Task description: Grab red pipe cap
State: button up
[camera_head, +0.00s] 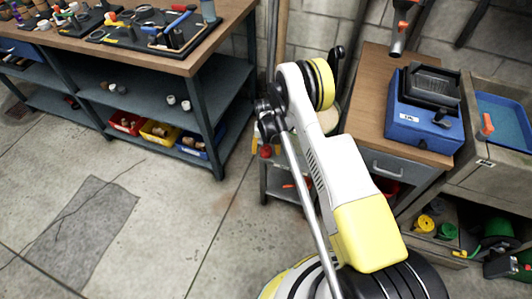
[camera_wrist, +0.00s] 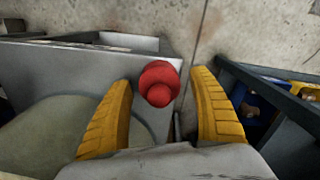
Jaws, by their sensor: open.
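The red pipe cap (camera_wrist: 159,84) is a round red piece with a smaller knob-like end, seen between my fingertips in the wrist view. It shows beside the edge of a grey surface. In the head view it is a small red spot (camera_head: 266,152) below my wrist, at the small grey stand. My gripper (camera_wrist: 161,79) is open, with one yellow finger on each side of the cap. A gap shows between the cap and each finger. I cannot tell how far the fingertips are above or around it. My wrist and arm hide part of the stand in the head view.
A workbench (camera_head: 185,66) with tools on top and red, yellow and blue bins below stands at left. A wooden-topped cabinet (camera_head: 372,85) with a blue box (camera_head: 425,125) stands at right. A blue-lined sink (camera_head: 505,120) is farther right. Open floor (camera_head: 170,220) lies left of my arm.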

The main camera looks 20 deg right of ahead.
jog(key=shift+r, duration=0.1)
jog(key=c, duration=1.2)
